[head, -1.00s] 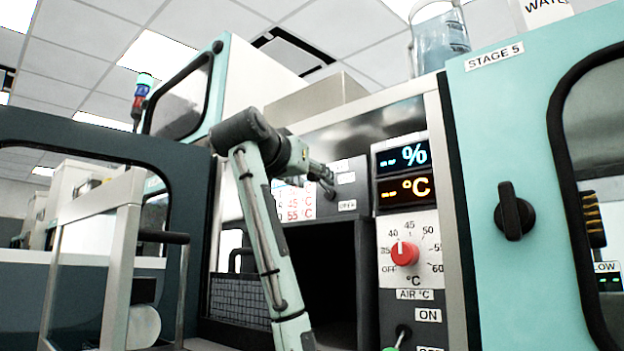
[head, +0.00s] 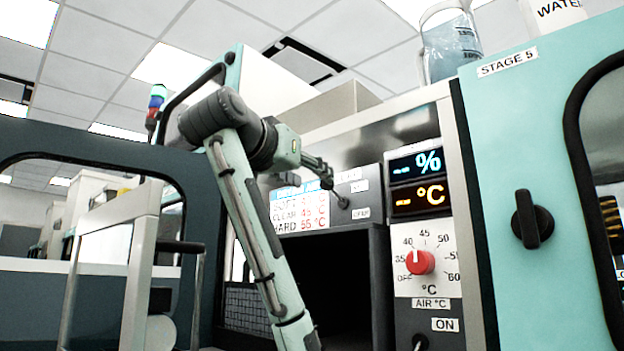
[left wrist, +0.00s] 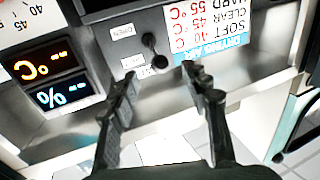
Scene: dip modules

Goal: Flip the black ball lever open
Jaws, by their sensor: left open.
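The black ball lever (head: 343,202) sits on the grey panel above the dark opening of the machine. I see no contact with the lever. My right gripper is not in view.
A red knob (head: 420,262) and digital displays (head: 416,180) are right of the opening. A teal door with a black handle (head: 532,219) is farther right. A drying chart (head: 300,207) is left of the lever. A metal frame (head: 140,270) stands at the left.

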